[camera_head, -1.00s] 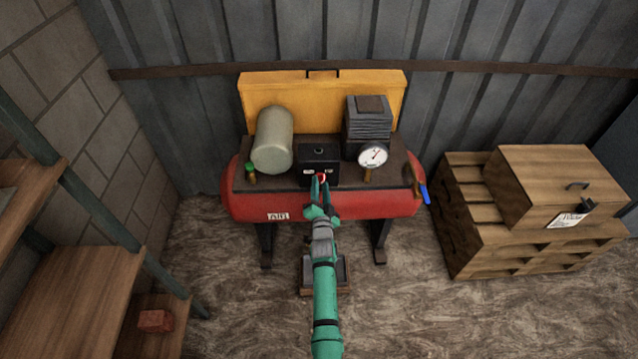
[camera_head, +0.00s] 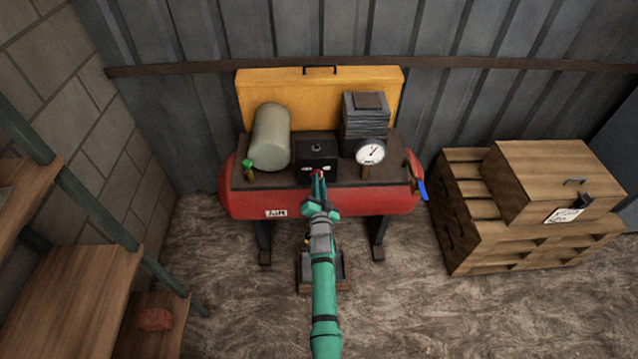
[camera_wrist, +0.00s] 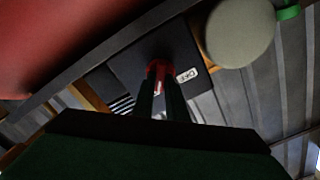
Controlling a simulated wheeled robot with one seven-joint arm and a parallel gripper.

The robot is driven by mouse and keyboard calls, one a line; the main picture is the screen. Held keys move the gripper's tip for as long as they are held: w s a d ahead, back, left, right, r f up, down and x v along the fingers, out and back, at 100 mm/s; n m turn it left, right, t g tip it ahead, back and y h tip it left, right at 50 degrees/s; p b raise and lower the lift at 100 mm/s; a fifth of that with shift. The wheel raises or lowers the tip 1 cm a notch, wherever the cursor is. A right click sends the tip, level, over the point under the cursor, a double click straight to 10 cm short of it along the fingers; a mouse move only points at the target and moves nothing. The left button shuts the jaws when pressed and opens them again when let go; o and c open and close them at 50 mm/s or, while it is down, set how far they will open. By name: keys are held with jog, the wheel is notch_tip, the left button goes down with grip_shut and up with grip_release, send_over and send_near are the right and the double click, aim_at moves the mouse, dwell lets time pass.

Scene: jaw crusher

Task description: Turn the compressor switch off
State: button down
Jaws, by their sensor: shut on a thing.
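The compressor (camera_head: 335,203) has a red tank and stands against the metal wall. Its black switch box (camera_head: 317,152) sits at the middle of the top, with white labels on its front. The red switch (camera_wrist: 157,70) shows in the wrist view between my fingertips, beside a white label that seems to read OFF. In the head view my gripper (camera_head: 318,178) reaches the front of the box and is shut on the switch. The fingers hide much of the switch, so its exact setting is unclear.
A pressure gauge (camera_head: 370,152) and a grey cylinder (camera_head: 270,137) flank the box. A blue-handled valve (camera_head: 421,188) is at the right end. A wooden box (camera_head: 550,180) on pallets stands right, and wooden shelves (camera_head: 75,300) stand left.

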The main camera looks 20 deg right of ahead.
jog(key=shift+a+f+n, duration=0.1)
jog(key=shift+a+n, duration=0.05)
jog(key=shift+n, duration=2.6)
jog(key=shift+a+n, duration=0.1)
jog(key=shift+n, duration=2.6)
jog(key=shift+a+f+n, duration=0.1)
jog(key=shift+a+n, duration=0.05)
jog(key=shift+n, duration=2.6)
jog(key=shift+r, duration=0.1)
jog(key=c, duration=1.8)
grip_release()
jog(key=shift+o, duration=0.2)
jog(key=v, duration=1)
jog(key=shift+s, duration=0.35)
